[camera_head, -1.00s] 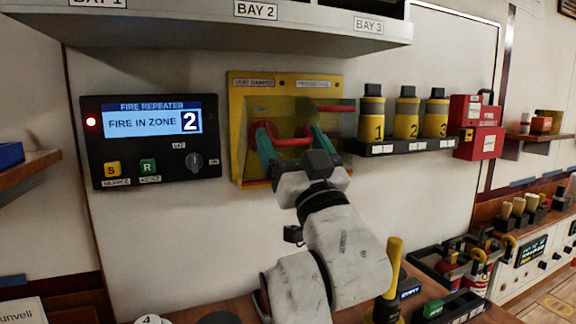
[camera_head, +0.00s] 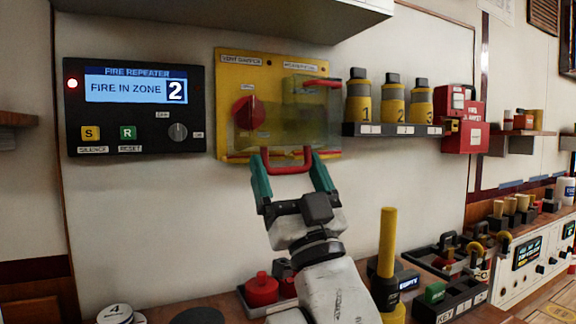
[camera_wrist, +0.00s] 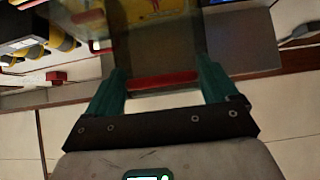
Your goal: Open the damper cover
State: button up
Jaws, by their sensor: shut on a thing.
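The yellow damper panel (camera_head: 228,70) is on the wall in the head view. Its red knob (camera_head: 248,112) shows at the left. A smoky see-through cover (camera_head: 300,130) spans the front of the panel; its exact tilt is hard to tell. My gripper (camera_head: 289,158) is at the panel's bottom edge, its teal fingers shut on the cover's red handle (camera_head: 290,168). In the wrist view the red handle (camera_wrist: 162,81) lies between the fingers, with the smoky cover (camera_wrist: 155,45) beyond it.
A fire repeater (camera_head: 135,108) is left of the panel. Numbered yellow-black canisters (camera_head: 392,100) on a shelf and a red box (camera_head: 464,118) are to the right. A grey overhead shelf (camera_head: 230,20) is above. A yellow-handled tool (camera_head: 388,240) stands upright on the bench, right of my arm.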

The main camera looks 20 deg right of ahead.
jog(key=shift+w+f+b, duration=0.25)
jog(key=shift+f+b, duration=0.05)
jog(key=shift+f, duration=0.35)
jog(key=shift+w+f+b, duration=0.2)
jog(key=shift+f+b, duration=0.1)
jog(key=shift+f, duration=0.4)
jog(key=shift+w+f+b, duration=0.25)
jog(key=shift+f+b, duration=0.05)
jog(key=shift+f, duration=0.35)
jog(key=o, duration=1.3)
jog(key=shift+r, duration=0.1)
jog(key=shift+s, duration=0.1)
jog(key=b+v, duration=0.1)
jog(key=v, duration=0.9)
jog(key=shift+s+f+b, duration=0.25)
jog(key=shift+f+b, duration=0.05)
jog(key=shift+b, duration=0.1)
